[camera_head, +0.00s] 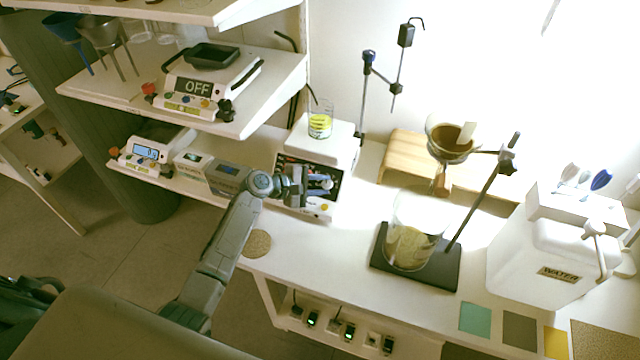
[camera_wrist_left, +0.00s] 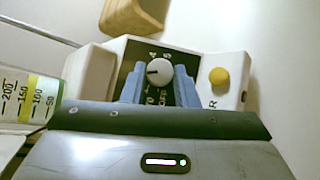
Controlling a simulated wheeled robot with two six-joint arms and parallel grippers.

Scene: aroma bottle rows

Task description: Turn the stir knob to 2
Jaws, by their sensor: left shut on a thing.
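The stirrer (camera_head: 345,148) is a white hotplate device with a dark front panel, standing on the bench against the wall. Its grey-white round stir knob (camera_wrist_left: 159,70) shows in the left wrist view, on the dark panel with white numbers around it. A dark mark on the knob points to picture left; the number there cannot be read. My left gripper (camera_head: 322,184) is at the panel. Its blue fingers (camera_wrist_left: 159,86) are shut on the knob, one on each side. The gripper hides much of the panel in the head view. My right gripper is not in view.
A beaker of yellow-green liquid (camera_head: 320,124) stands on the stirrer. A yellow button (camera_wrist_left: 219,76) is beside the knob. A filter stand with a large beaker (camera_head: 412,238) is to the right, and a white water container (camera_head: 540,262) beyond it. Shelves (camera_head: 262,105) rise at the left.

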